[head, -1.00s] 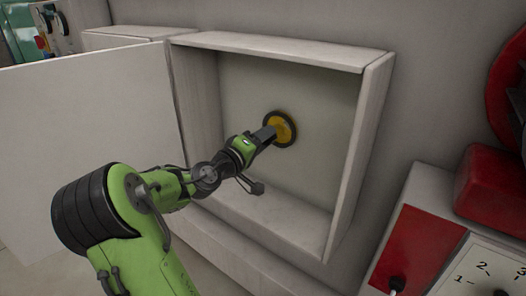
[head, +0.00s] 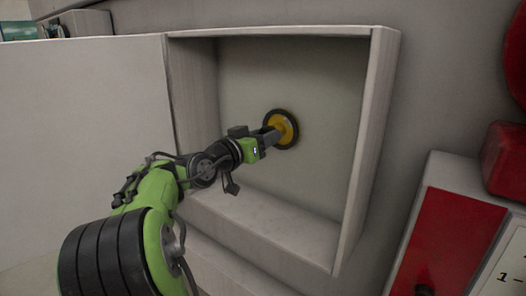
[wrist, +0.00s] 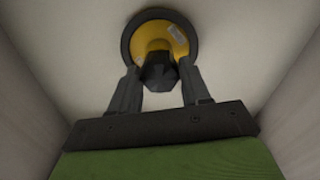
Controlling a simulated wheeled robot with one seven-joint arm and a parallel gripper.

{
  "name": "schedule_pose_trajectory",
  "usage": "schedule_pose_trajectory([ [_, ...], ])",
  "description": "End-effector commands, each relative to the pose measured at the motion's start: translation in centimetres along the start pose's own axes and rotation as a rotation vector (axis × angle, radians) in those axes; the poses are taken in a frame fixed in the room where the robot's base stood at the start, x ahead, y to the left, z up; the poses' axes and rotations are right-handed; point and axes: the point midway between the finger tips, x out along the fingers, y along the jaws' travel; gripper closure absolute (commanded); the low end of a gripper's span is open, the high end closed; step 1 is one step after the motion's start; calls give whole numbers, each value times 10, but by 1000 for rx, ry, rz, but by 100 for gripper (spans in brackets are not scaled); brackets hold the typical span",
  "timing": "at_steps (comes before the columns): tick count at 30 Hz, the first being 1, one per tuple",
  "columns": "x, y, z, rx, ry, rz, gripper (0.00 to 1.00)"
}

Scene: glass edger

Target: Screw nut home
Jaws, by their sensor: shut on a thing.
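The nut (wrist: 160,72) is a dark faceted piece at the centre of a yellow hub in the wrist view. The yellow hub (wrist: 150,38) has a black rim and sits against the back wall of an open box-like recess; the yellow and black disc also shows in the head view (head: 287,128). My gripper (wrist: 160,78) has one finger on each side of the nut and is shut on it. In the head view my gripper (head: 270,136) reaches into the recess, and its fingers hide the nut there.
The recess has pale walls, with a right side wall (head: 366,150) and a bottom ledge (head: 265,215) close to my arm. An open pale door (head: 80,130) stands at the left. A red panel (head: 450,240) is at lower right.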

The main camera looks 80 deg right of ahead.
Motion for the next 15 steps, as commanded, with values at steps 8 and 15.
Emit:
schedule_pose_trajectory([
  [8,0,0,4,408,-11,2,90],
  [15,0,-1,4,459,-12,2,90],
])
